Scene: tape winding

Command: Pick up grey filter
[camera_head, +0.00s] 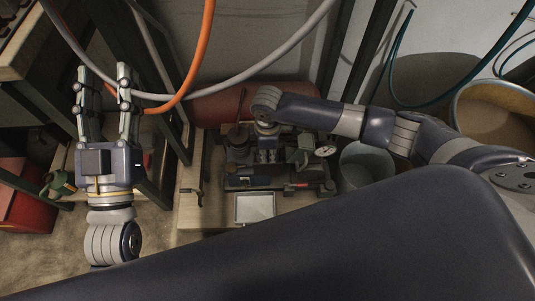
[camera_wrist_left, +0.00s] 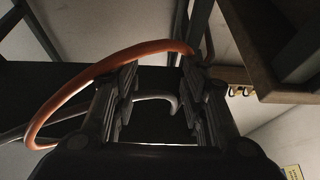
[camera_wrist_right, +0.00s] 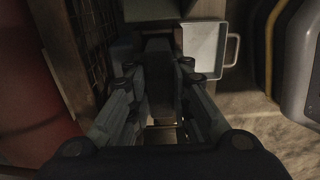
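I cannot single out the grey filter with certainty. Small grey and dark parts crowd the bench (camera_head: 190,212) in the head view, including a grey piece (camera_head: 305,142) right of my right gripper. My right gripper (camera_head: 268,157) points down over these parts, its fingertips hard to make out there. In the right wrist view its fingers (camera_wrist_right: 157,66) are apart, with a dark elongated block (camera_wrist_right: 159,85) showing between them; I cannot tell whether they touch it. My left gripper (camera_head: 103,72) is raised at the left, open and empty; its spread fingers (camera_wrist_left: 160,65) also show in the left wrist view.
A pale tray (camera_head: 255,207) lies at the bench front. A grey bucket (camera_head: 366,165) stands right of the parts, a larger bin (camera_head: 497,112) further right. An orange hose (camera_head: 203,50) and grey hose (camera_head: 250,97) hang near my left gripper. A red cylinder (camera_head: 215,103) lies behind.

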